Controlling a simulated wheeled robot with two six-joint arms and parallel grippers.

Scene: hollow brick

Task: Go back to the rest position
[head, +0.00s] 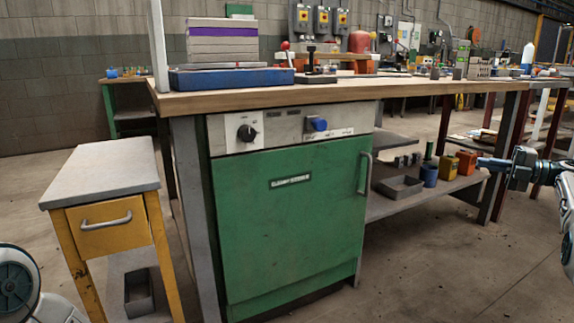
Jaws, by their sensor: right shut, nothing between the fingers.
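My right gripper (486,163) comes in from the right edge, its fingers pointing left. It is shut and empty, and appears in front of the lower shelf of the workbench. I cannot judge its exact distance from the shelf. Part of my left arm shows in the bottom left corner, but the left gripper is out of view. The green cabinet (293,225) under the bench has its door closed. Its panel carries a black knob (246,133) and a blue knob (317,124).
The wooden workbench top (400,88) spans the middle, with a blue surface plate (230,78) on it. A yellow drawer stand (98,225) is at the left. Bins, including a yellow one (448,167), sit on the lower shelf (395,208). The floor at front right is clear.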

